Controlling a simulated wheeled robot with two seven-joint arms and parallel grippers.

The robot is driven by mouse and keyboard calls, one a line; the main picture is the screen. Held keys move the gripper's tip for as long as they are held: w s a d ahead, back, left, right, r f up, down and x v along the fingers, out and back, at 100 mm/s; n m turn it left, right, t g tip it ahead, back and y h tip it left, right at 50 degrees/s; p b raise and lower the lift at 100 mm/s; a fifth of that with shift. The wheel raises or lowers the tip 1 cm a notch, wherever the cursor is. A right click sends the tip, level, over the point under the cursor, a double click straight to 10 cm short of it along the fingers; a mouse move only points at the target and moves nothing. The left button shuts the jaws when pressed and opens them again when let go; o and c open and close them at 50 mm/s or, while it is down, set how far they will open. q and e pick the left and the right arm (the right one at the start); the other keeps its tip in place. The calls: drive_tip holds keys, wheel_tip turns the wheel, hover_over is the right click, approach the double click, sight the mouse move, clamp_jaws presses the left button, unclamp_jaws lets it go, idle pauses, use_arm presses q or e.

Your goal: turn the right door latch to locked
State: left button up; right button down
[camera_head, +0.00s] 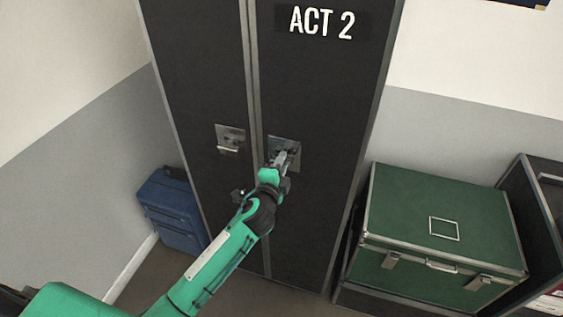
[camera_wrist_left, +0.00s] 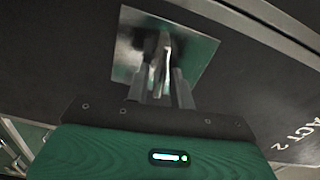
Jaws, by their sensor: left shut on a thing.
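The right door latch (camera_head: 293,144) is a metal plate with a turning part on the black right door (camera_head: 322,85), below the white "ACT 2" lettering. My left gripper (camera_head: 282,160) is at this latch and shut on its turning part. In the left wrist view the fingers (camera_wrist_left: 160,75) reach up to the latch plate (camera_wrist_left: 205,58) and close on the thin handle in front of it. The fingers hide much of the handle, so I cannot tell its exact angle. My right gripper is not in view.
The left door's latch (camera_head: 230,134) is beside it on the left door (camera_head: 200,70). A blue case (camera_head: 172,210) stands on the floor at the left. A green trunk (camera_head: 400,205) stands close to the wardrobe's right side, with a dark case at the far right.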

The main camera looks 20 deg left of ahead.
use_arm(q)
drive_tip(key=shift+m, duration=0.8)
drive_tip(key=shift+f, duration=0.1)
drive_tip(key=o, duration=0.7)
drive_tip(key=s+b, duration=0.3)
drive_tip(key=s, duration=1)
drive_tip(key=shift+s+a+b, duration=0.2)
drive_tip(key=shift+s+b, duration=0.15)
drive_tip(key=shift+s, duration=0.05)
drive_tip(key=shift+f, duration=0.1)
